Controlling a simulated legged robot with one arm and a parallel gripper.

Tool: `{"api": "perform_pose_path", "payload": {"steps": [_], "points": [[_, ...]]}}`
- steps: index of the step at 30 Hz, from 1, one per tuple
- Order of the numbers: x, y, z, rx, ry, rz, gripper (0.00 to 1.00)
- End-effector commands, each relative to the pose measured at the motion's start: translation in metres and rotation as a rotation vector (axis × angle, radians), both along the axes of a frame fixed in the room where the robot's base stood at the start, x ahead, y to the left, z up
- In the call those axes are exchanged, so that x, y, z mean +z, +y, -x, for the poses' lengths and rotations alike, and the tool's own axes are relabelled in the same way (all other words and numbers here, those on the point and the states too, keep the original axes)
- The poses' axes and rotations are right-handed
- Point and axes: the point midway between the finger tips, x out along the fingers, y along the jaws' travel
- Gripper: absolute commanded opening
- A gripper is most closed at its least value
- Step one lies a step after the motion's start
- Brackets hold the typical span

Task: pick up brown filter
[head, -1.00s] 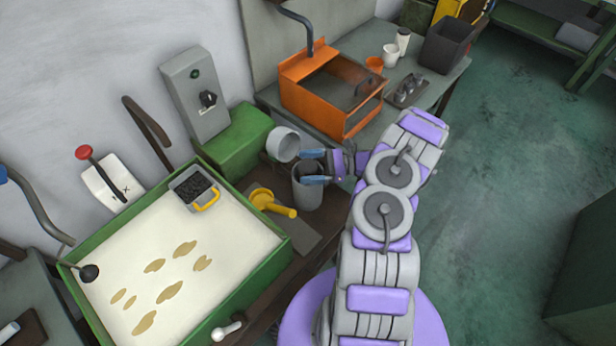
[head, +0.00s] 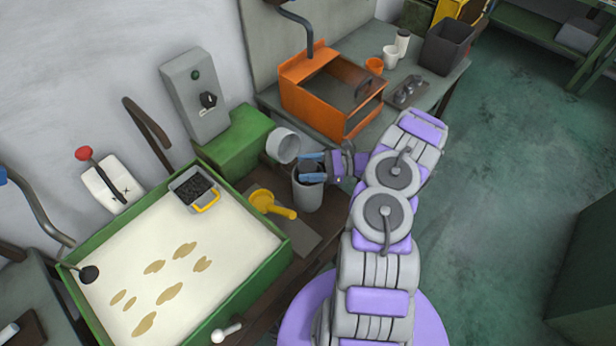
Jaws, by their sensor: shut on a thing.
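My gripper (head: 311,167) is at the mouth of a grey cylinder (head: 307,194) and points left. Its two blue fingertips are shut on a small dark brown piece, the brown filter (head: 308,167), of which only a little shows between them. The rest of it is hidden by the fingers and the cylinder rim. I cannot tell whether it is clear of the cylinder.
A pale grey round cup (head: 283,146) is just left of the gripper. A yellow scoop (head: 272,203) lies left of the cylinder. A green-rimmed sand tray (head: 258,263) is at left, and an orange open box (head: 312,104) stands behind. Green floor at right is clear.

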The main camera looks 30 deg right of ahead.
Motion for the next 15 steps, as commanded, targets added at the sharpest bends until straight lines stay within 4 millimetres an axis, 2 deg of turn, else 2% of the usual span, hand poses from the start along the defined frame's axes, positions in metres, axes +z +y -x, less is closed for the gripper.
{"api": "perform_pose_path", "payload": {"steps": [4, 15], "points": [[0.0000, 0.0000, -0.0001, 0.000, 0.000, 0.000, 0.09], [0.0069, -0.0002, -0.0002, 0.000, -0.002, 0.001, 0.09]]}}
